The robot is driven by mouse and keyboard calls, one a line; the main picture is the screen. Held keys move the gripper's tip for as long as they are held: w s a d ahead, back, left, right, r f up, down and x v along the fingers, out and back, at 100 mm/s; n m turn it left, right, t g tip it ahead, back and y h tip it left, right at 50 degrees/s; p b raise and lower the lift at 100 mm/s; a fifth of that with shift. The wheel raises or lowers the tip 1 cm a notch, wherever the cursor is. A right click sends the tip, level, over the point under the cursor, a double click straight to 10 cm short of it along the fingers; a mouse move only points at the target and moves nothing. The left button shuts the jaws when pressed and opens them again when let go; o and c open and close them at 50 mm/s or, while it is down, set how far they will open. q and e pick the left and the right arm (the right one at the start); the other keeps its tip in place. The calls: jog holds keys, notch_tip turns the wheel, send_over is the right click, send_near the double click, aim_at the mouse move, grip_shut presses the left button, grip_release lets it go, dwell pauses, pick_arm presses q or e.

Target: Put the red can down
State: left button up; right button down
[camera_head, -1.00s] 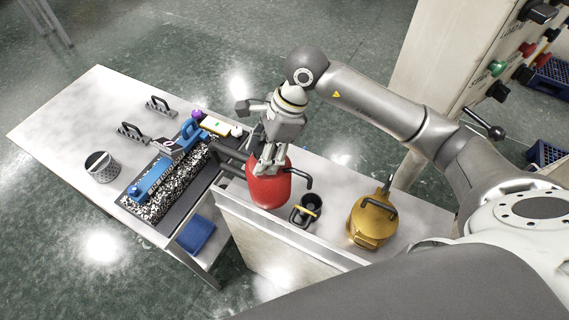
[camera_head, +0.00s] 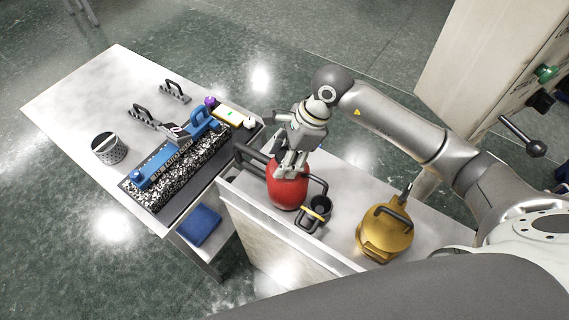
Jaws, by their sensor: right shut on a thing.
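The red can (camera_head: 287,187) is upright, over the grey surface near the front edge of the cabinet, with a dark handle or spout at its right. My right gripper (camera_head: 292,168) is shut on the top of the red can from above. I cannot tell whether the can's base touches the surface, as its lower part lies close to the cabinet's front panel. My left gripper is not in view.
A dark cup (camera_head: 317,211) with a yellow band stands close right of the can. A brass-coloured can (camera_head: 384,233) stands farther right. The bench (camera_head: 75,97) at left bears a blue tool (camera_head: 166,165) on a speckled block and a perforated cup (camera_head: 109,148).

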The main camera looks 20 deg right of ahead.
jog(key=shift+f, duration=0.65)
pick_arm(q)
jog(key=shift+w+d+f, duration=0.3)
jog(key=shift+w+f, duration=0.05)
pick_arm(e)
jog(key=shift+w, duration=0.1)
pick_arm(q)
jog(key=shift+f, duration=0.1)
pick_arm(e)
jog(key=shift+f, duration=0.1)
jog(key=shift+f+b, duration=0.1)
jog(key=shift+b, duration=0.2)
jog(key=c, duration=0.9)
grip_release()
jog(key=shift+o, duration=1.3)
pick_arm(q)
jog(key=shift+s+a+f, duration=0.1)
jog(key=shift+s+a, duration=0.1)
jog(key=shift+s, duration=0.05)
